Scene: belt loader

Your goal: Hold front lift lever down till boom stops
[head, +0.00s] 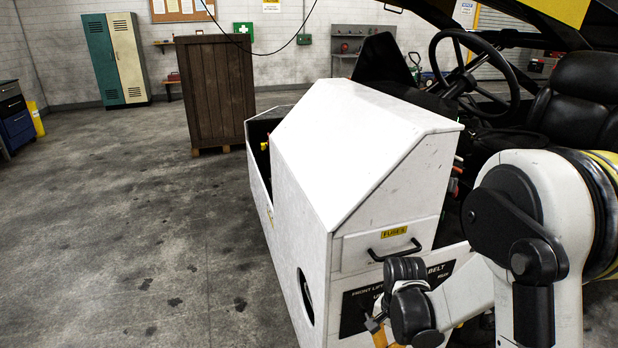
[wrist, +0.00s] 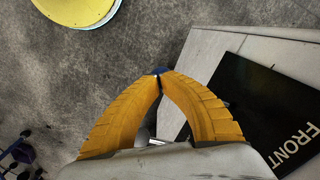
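In the head view, the black control label (head: 355,308) reads "FRONT LIFT" and "BELT" on the end face of the white loader housing, partly covered by my wrist. My gripper (head: 376,328) is low in front of this label, its yellow fingers mostly hidden. In the wrist view, the yellow fingers of my gripper (wrist: 161,75) bend together and their tips all but meet. A small blue piece shows right at the tips; I cannot tell whether it is a lever knob or part of the fingers. The label's word "FRONT" (wrist: 292,146) lies to the right. No lever is clearly visible.
A fuse drawer with a black handle (head: 395,251) sits just above my wrist. The steering wheel (head: 470,75) and seat (head: 580,95) are behind. A wooden crate (head: 215,90) and lockers (head: 116,58) stand at the back.

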